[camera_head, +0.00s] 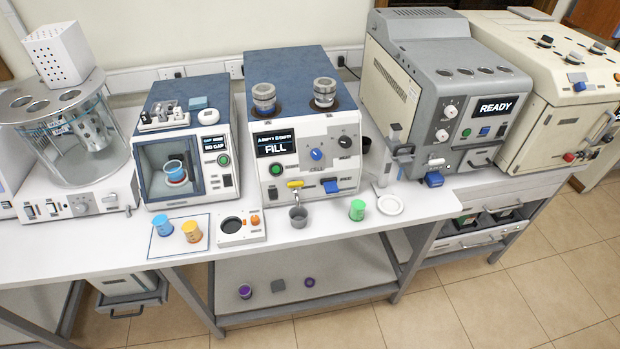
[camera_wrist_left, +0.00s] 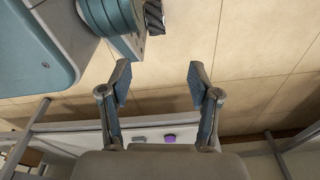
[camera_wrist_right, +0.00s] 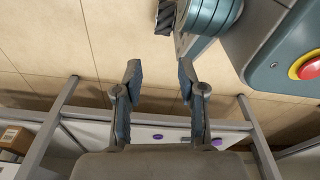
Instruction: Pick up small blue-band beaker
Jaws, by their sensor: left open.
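A small blue cup (camera_head: 160,227) stands on a blue-edged mat (camera_head: 178,251) at the front left of the bench, beside an orange-yellow cup (camera_head: 191,232). Another small beaker with a blue rim and red lower part (camera_head: 175,171) sits inside the open-fronted tester (camera_head: 192,140). I cannot tell for sure which one is the blue-band beaker. My left gripper (camera_wrist_left: 160,78) is open and empty in the left wrist view, above the floor and shelf. My right gripper (camera_wrist_right: 158,76) is open and empty in the right wrist view. Neither gripper shows in the head view.
A grey cup (camera_head: 298,217) stands under the FILL machine's (camera_head: 292,120) tap. A green cup (camera_head: 357,210) and white dish (camera_head: 390,205) are to its right. Purple items (camera_head: 245,291) sit on the lower shelf.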

